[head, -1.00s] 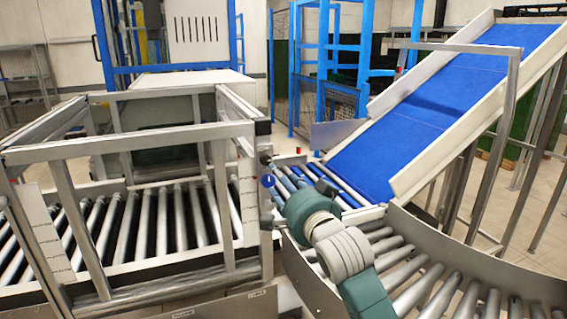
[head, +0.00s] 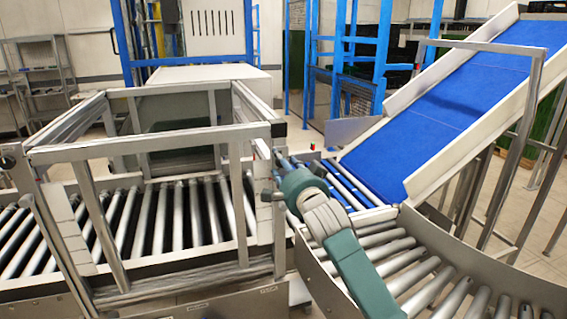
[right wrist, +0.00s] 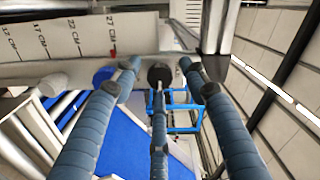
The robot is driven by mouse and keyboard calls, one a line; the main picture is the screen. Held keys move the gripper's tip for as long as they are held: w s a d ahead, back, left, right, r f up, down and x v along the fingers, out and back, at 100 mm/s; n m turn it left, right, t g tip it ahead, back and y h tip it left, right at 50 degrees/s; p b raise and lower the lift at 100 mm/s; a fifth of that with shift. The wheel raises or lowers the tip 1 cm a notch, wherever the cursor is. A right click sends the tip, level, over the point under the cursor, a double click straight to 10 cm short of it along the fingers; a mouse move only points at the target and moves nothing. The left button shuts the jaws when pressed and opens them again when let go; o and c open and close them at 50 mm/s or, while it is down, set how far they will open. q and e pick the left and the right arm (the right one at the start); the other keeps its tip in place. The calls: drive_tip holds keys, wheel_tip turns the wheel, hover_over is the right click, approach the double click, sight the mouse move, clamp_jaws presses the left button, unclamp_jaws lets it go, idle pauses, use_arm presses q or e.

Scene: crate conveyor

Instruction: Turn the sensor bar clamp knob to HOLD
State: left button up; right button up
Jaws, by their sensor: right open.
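A round black knob (right wrist: 160,73) sits on the metal rail in the right wrist view, and a blue knob (right wrist: 103,75) sits to its left. I cannot tell from the pictures which one is the sensor bar clamp knob, and no HOLD mark is readable. My right gripper (right wrist: 159,68) is open, with its fingertips spread around the black knob; I cannot tell whether they touch it. In the head view my right gripper (head: 281,161) reaches the right corner post of the metal frame (head: 150,146) and hides the knobs there. My left gripper is not in view.
A scale plate (right wrist: 80,38) with centimetre marks and a red pointer lies along the rail. The frame stands over a roller conveyor (head: 180,215). A curved roller section (head: 400,265) and a blue inclined belt (head: 440,115) are on the right.

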drive_tip(key=shift+c, duration=0.3)
clamp_jaws()
drive_tip(key=shift+n, duration=0.3)
drive_tip(key=shift+a+r+n+p, duration=0.1)
drive_tip(key=shift+n+p, duration=0.4)
drive_tip(key=shift+n, duration=3.85)
drive_tip(key=shift+r+n+p, duration=0.1)
drive_tip(key=shift+n+p, duration=0.4)
drive_tip(key=shift+n, duration=3.85)
drive_tip(key=shift+f, duration=0.1)
